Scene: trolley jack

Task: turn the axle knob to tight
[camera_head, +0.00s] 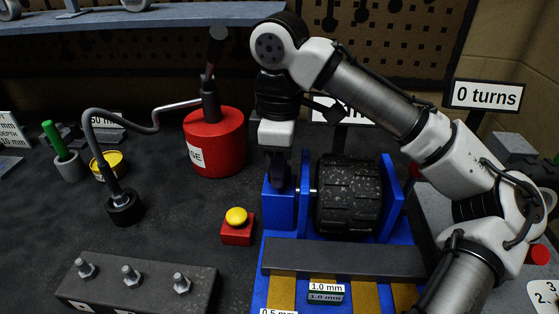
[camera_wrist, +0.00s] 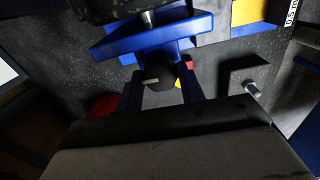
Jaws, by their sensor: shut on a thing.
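The axle knob (camera_wrist: 158,77) shows in the wrist view as a dark round piece with a short pale mark on it. My gripper (camera_wrist: 161,92) has one finger on each side of the knob and is shut on it. In the head view my gripper (camera_head: 279,178) points down at the blue upright on the left of the black wheel (camera_head: 348,195). The knob cannot be made out there. A sign (camera_head: 487,95) at the right reads "0 turns".
A red base with a yellow button (camera_head: 236,216) stands left of the blue frame (camera_head: 400,215). A red canister (camera_head: 216,142) and a bent grey crank rod (camera_head: 150,126) stand further left. A dark block with several bolts (camera_head: 132,276) lies at the front left.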

